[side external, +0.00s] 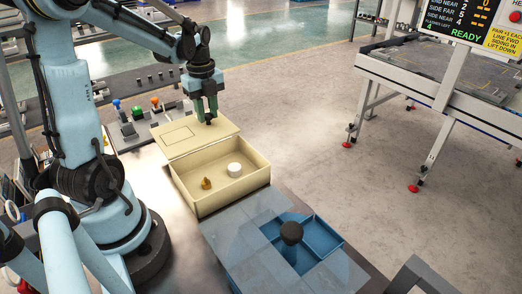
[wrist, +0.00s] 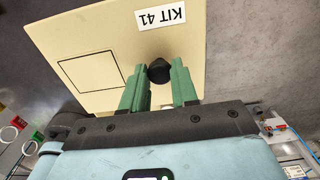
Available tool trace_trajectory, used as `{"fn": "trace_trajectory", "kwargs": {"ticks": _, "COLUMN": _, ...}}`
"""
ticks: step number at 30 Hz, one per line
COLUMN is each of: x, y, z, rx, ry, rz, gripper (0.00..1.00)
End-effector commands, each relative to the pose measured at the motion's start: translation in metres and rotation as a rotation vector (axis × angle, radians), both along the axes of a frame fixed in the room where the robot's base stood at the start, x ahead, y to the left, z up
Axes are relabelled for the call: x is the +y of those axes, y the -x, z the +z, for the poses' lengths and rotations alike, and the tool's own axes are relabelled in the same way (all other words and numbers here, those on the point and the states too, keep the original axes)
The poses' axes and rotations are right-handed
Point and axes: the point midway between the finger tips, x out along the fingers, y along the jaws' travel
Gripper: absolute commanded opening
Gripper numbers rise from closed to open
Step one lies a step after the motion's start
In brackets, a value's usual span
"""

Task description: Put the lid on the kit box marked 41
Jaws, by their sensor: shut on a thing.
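A cream lid (side external: 178,140) is at the far side of the open cream kit box (side external: 200,207), seen in the side external view. I cannot tell whether it touches the rim. In the wrist view the lid (wrist: 105,45) carries a "KIT 41" label (wrist: 161,15), an outlined rectangle and a black knob (wrist: 159,71). My gripper (side external: 209,118) has its green fingers on both sides of that knob, shut on it. The box holds a white cylinder (side external: 234,170) and a small brass-coloured piece (side external: 206,183). No marking is readable on the box.
A blue tray (side external: 323,238) with compartments and a dark round-topped post (side external: 291,233) stands on the near bench. Blue, green and orange knobs (side external: 137,112) are left of the lid. A grey-topped table (side external: 440,70) and a screen reading READY (side external: 466,34) are at right.

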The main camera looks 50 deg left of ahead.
Motion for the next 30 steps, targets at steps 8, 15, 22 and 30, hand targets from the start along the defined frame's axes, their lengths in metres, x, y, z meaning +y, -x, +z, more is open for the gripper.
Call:
{"fn": "trace_trajectory", "kwargs": {"ticks": 8, "x": -0.048, "y": -0.008, "z": 0.029, "rx": 0.000, "ry": 0.000, "rz": -0.005, "gripper": 0.00}}
{"fn": "trace_trajectory", "kwargs": {"ticks": 15, "x": -0.075, "y": -0.012, "z": 0.045, "rx": 0.000, "ry": 0.000, "rz": -0.002, "gripper": 0.00}}
{"fn": "trace_trajectory", "kwargs": {"ticks": 22, "x": -0.116, "y": -0.006, "z": 0.058, "rx": 0.002, "ry": -0.001, "rz": -0.008, "gripper": 0.00}}
{"fn": "trace_trajectory", "kwargs": {"ticks": 30, "x": -0.147, "y": 0.005, "z": 0.063, "rx": 0.004, "ry": -0.003, "rz": -0.004, "gripper": 0.00}}
